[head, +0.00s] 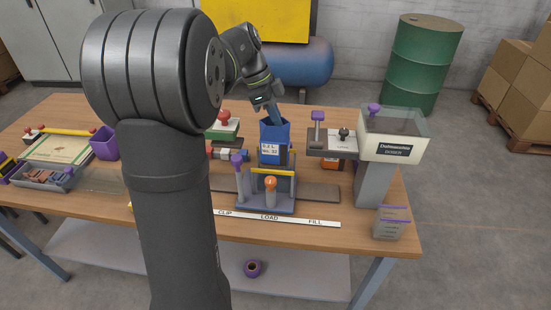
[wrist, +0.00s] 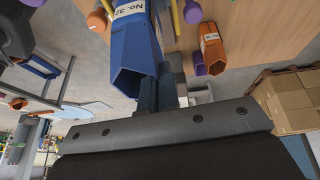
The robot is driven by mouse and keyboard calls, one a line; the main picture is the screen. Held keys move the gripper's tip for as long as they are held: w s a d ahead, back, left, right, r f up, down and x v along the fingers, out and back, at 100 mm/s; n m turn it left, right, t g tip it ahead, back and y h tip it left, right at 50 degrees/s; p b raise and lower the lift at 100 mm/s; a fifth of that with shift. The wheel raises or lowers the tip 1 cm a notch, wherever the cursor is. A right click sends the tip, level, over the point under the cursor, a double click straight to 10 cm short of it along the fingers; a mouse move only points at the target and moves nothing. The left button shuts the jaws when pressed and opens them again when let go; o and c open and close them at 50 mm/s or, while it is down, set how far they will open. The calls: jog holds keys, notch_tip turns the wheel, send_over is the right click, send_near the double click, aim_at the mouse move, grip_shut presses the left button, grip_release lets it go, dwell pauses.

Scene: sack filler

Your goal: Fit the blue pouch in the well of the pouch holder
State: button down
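The blue pouch (head: 270,133) is upright with its open mouth up and a white label on its front. It also shows in the wrist view (wrist: 142,48), its six-sided mouth facing the camera. My gripper (head: 275,118) is at the pouch's right rim and appears shut on its wall; the fingertips are partly hidden by the pouch. The pouch holder (head: 264,203) is a grey-blue stand with a yellow bar, a purple knob and an orange knob. The pouch is behind and above its front in the head view. The well is hidden, and I cannot tell whether the pouch's bottom touches it.
A filler machine (head: 374,180) with a clear hopper stands to the right. An orange pouch (wrist: 212,48) shows in the wrist view. A strip marked CLIP, LOAD, FILL (head: 275,217) lies in front. A purple bin (head: 104,143) and a grey tray (head: 48,178) are left. My arm hides the middle left.

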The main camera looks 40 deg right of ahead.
aim_at(276, 140)
jog(key=shift+f, duration=3.7)
jog(key=shift+f, duration=0.45)
jog(key=c, duration=1.7)
grip_release()
jog(key=shift+r, duration=0.45)
jog(key=v, duration=1.2)
jog(key=shift+r, duration=0.2)
